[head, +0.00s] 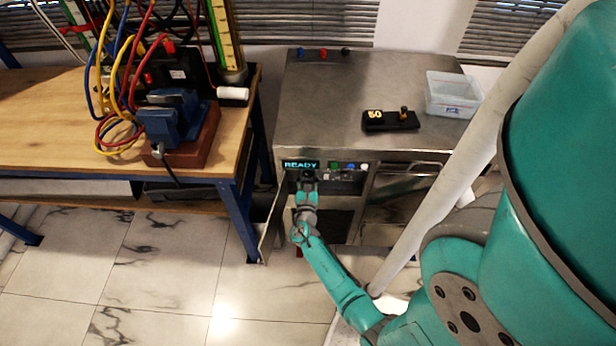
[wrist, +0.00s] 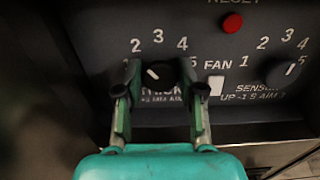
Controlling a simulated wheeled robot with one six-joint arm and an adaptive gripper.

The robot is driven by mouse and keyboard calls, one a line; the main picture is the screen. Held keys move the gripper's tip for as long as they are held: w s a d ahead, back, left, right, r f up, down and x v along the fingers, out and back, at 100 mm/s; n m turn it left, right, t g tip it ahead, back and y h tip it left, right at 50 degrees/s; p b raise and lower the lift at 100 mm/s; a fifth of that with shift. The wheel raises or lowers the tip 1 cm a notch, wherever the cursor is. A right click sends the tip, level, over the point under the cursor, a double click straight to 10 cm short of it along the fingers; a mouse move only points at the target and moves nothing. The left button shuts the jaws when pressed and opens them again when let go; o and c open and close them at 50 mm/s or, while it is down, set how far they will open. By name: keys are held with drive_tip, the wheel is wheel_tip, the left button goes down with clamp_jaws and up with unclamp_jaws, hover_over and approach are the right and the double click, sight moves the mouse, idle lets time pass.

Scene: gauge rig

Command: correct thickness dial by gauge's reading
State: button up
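The thickness dial (wrist: 160,76) is a black knob on the dark panel, its label partly hidden by the fingers. In the head view my gripper (head: 307,178) is at the cabinet's front panel, just under the lit READY display (head: 300,165). The gauge (head: 390,120), a small black block with a yellow number that looks like 50, lies on the cabinet top.
A second knob (wrist: 284,73), labelled as sensitivity, is to the right, with a white FAN switch (wrist: 216,85) between. A red reset button (wrist: 232,22) is above. A cabinet door (head: 272,228) stands open left of my arm. A clear bin (head: 453,94) is on top.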

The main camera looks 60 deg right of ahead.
drive_tip(key=shift+c, duration=0.7)
drive_tip(key=shift+m, duration=0.3)
drive_tip(key=m, duration=0.3)
drive_tip(key=shift+s+m, duration=0.1)
drive_tip(key=shift+m, duration=1.9)
drive_tip(key=o, duration=1.1)
drive_tip(key=shift+a+f, duration=0.1)
